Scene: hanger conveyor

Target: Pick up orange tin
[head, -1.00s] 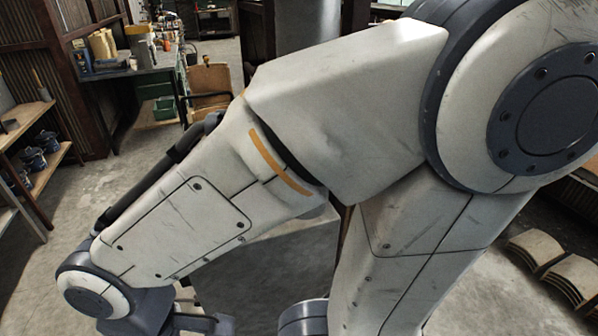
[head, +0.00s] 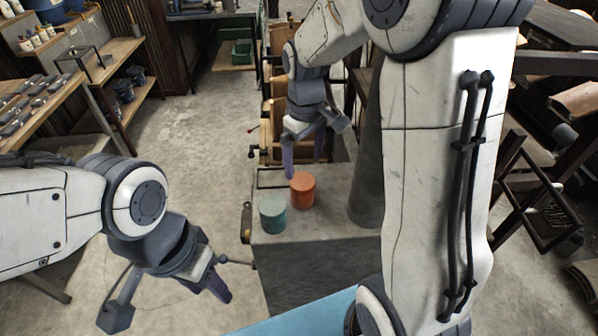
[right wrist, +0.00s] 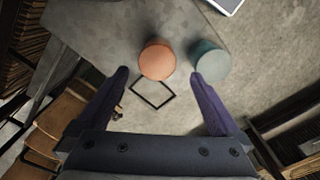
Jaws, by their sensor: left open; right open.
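An orange tin (head: 303,190) stands upright on a grey block-like stand (head: 330,224) in the head view. A teal tin (head: 273,213) stands close beside it, to its left. My right gripper (head: 312,158) is open and empty, just above and behind the orange tin. In the right wrist view the orange tin (right wrist: 157,60) lies just beyond the gap between the open fingertips (right wrist: 160,77), apart from them. The teal tin (right wrist: 208,60) is beyond the right finger's tip. My left gripper (head: 168,300) is open and empty at the lower left, away from the tins.
A thin dark square frame (right wrist: 152,92) lies near the orange tin. A dark grey column (head: 366,160) rises at the stand's right. Wooden chairs (head: 268,135) are behind the stand. Shelves (head: 130,90) stand at the left. A blue surface (head: 300,317) is in front. Floor left of the stand is clear.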

